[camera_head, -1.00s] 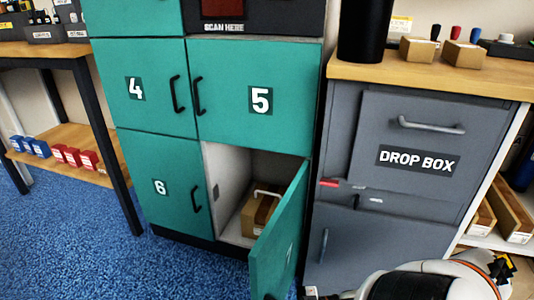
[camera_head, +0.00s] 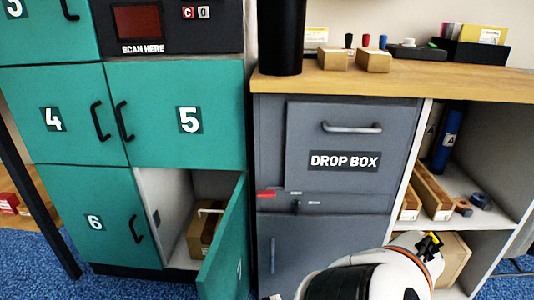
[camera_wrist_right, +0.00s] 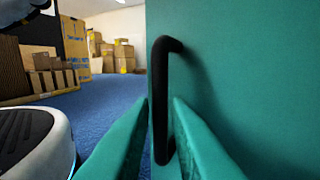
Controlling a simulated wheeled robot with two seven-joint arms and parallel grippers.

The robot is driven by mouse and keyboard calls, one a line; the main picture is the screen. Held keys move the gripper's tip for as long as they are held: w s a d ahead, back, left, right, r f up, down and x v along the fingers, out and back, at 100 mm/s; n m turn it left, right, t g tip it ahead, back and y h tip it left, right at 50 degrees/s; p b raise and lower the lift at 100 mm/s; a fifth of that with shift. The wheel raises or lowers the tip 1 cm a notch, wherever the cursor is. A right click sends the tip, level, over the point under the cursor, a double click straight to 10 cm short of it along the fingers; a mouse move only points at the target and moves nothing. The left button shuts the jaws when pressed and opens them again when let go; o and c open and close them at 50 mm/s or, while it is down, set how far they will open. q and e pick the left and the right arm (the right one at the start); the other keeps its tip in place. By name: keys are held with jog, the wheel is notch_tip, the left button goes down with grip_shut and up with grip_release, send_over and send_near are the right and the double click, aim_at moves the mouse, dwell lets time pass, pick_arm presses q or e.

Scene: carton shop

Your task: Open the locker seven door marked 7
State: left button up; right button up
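The locker seven door (camera_head: 228,252) is teal and stands swung well open toward me, its faint mark foreshortened. The open compartment shows a pale side wall (camera_head: 165,215). A brown carton (camera_head: 202,236) with a white strap lies inside. In the right wrist view the teal door panel (camera_wrist_right: 250,70) fills the right side, with its black bar handle (camera_wrist_right: 160,95) upright. My right gripper (camera_wrist_right: 161,115) has one finger on each side of the handle and appears closed on it. My left gripper is out of view.
The grey drop box cabinet (camera_head: 330,220) stands just right of the open door. Locker doors 4 (camera_head: 75,125), 5 (camera_head: 185,140) and 6 (camera_head: 90,240) are shut. Open shelves (camera_head: 485,185) stand at the right. Blue floor (camera_wrist_right: 105,110) lies beyond the door's free edge.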

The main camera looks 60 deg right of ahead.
jog(key=p+v, duration=0.1)
jog(key=v, duration=0.8)
jog(key=shift+s+d, duration=0.2)
jog(key=shift+s, duration=0.05)
